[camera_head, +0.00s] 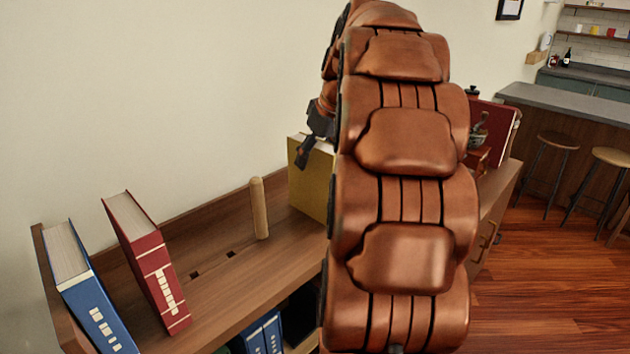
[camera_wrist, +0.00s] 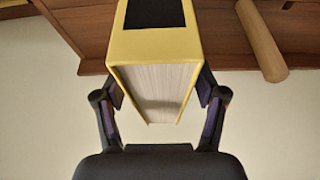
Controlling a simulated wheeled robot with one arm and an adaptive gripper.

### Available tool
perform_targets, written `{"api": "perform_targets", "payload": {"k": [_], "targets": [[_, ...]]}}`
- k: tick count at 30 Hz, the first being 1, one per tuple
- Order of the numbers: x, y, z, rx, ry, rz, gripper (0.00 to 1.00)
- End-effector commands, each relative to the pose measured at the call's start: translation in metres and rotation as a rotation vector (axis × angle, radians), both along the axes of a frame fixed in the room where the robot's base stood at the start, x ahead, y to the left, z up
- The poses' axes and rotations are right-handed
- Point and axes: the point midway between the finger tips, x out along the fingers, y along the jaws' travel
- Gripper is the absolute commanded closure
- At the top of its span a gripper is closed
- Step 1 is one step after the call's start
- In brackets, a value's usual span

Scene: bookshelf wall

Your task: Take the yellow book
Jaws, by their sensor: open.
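The yellow book (camera_head: 312,180) stands upright on the wooden shelf, partly hidden behind my arm in the head view. In the wrist view the yellow book (camera_wrist: 155,48) shows its page edges and a dark label, and its near end lies between the two fingers of my gripper (camera_wrist: 160,97). One finger is on each side of the book, close to its covers. The gripper is open; whether the fingers touch the covers is hard to tell. In the head view one dark finger of my gripper (camera_head: 306,150) shows at the top of the book.
A wooden peg (camera_head: 259,208) stands left of the yellow book. A red book (camera_head: 148,262) and a blue book (camera_head: 88,290) lean farther left on the shelf (camera_head: 215,285). Another red book (camera_head: 492,132) and a small dark object (camera_head: 478,130) are to the right. A wall is behind.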

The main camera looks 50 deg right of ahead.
Motion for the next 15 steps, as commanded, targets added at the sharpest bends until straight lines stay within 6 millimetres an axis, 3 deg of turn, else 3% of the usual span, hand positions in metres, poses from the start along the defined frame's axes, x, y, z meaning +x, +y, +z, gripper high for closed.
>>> {"api": "perform_targets", "payload": {"k": [2, 15], "targets": [[0.0001, 0.0000, 0.0001, 0.000, 0.000, 0.000, 0.29], [0.0000, 0.0001, 0.0000, 0.000, 0.000, 0.000, 0.75]]}}
